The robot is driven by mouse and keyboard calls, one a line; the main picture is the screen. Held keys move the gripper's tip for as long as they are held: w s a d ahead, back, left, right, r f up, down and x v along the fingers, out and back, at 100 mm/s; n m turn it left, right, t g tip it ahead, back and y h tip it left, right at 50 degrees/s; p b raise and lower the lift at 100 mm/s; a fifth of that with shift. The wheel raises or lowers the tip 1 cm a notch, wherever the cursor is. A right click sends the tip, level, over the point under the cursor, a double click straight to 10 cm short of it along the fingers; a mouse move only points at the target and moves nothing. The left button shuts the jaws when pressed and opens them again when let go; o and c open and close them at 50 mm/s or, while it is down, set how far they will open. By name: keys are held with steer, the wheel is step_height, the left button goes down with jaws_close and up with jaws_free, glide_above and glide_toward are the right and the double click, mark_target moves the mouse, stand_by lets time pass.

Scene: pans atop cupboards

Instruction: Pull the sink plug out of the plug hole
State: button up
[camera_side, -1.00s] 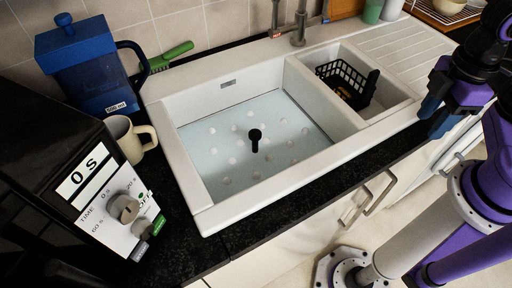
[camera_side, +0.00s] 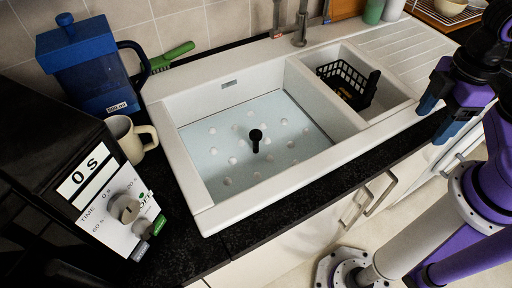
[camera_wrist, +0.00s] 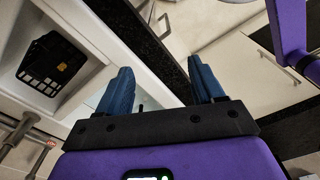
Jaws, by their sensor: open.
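The black sink plug (camera_side: 255,138) stands in the large basin (camera_side: 205,170) of the white sink, its knob upright above a pale, dotted basin floor. In the side view my gripper (camera_side: 436,120) is at the right, beyond the small basin and near the counter's front edge, well apart from the plug. In the wrist view the two blue fingers of my gripper (camera_wrist: 160,85) are spread with nothing between them. A small dark shape (camera_wrist: 140,106) shows beside the left finger; it may be the plug's knob. The plug hole itself is hidden.
A black basket (camera_side: 347,84) sits in the small basin; it also shows in the wrist view (camera_wrist: 52,65). The tap (camera_side: 300,25) rises behind. A cream mug (camera_side: 130,138), blue coffee press (camera_side: 88,65) and black microwave (camera_side: 60,170) stand left. Space above the large basin is clear.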

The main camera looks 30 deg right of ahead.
steer(key=w+a+f+m, duration=0.2)
steer(key=w+a+m, duration=0.3)
steer(key=w+a, duration=1)
steer(key=m, duration=0.4)
glide_toward(257, 133)
step_height(257, 133, down, 9)
steer(key=shift+w+a+f, duration=0.1)
steer(key=shift+w+f, duration=0.05)
steer(key=shift+f, duration=0.1)
steer(key=shift+a+f, duration=0.2)
steer(key=shift+f, duration=2.6)
steer(key=c, duration=1.1)
